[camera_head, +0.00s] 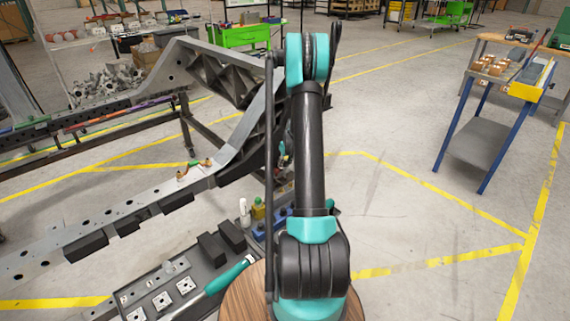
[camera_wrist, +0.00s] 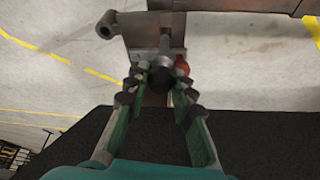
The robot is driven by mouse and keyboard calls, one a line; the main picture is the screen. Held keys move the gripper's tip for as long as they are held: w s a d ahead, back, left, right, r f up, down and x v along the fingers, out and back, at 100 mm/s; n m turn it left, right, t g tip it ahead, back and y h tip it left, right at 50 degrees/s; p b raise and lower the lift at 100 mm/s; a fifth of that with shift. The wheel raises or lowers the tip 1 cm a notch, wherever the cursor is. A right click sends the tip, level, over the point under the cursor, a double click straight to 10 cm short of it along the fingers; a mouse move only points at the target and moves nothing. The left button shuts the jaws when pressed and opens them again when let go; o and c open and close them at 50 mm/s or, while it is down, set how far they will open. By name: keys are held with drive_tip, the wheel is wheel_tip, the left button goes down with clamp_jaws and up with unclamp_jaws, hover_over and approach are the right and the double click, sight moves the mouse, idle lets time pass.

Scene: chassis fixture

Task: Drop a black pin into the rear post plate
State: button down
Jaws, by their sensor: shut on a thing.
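In the wrist view my gripper (camera_wrist: 161,76) has its green fingers closed in on a dark, round-ended piece (camera_wrist: 160,82), which looks like the black pin. Its lower length is hidden by the fingers. Just beyond the fingertips is a light metal plate (camera_wrist: 143,54) with a grey upright post or cylinder (camera_wrist: 166,46) on it. A small red part (camera_wrist: 184,69) shows right beside the right fingertip. I cannot tell whether the pin touches the plate. In the head view my arm hides the gripper and the pin.
The grey chassis rail (camera_head: 130,212) runs along the left. A dark tray (camera_head: 205,270) with small square plates (camera_head: 185,286) and a teal-handled tool (camera_head: 230,276) lies at the lower left. A blue-legged workbench (camera_head: 485,135) stands right.

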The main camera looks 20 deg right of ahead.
sight(284, 177)
drive_tip(key=shift+f, duration=0.95)
drive_tip(key=shift+f, duration=0.3)
drive_tip(key=shift+f, duration=0.25)
drive_tip(key=shift+w+a+f, duration=0.1)
drive_tip(key=shift+w+a, duration=0.05)
drive_tip(key=shift+a, duration=0.15)
drive_tip(key=shift+f, duration=0.3)
idle(0.3)
drive_tip(key=shift+f, duration=0.4)
drive_tip(key=shift+w+f, duration=0.1)
drive_tip(key=shift+f, duration=0.4)
drive_tip(key=shift+f, duration=0.5)
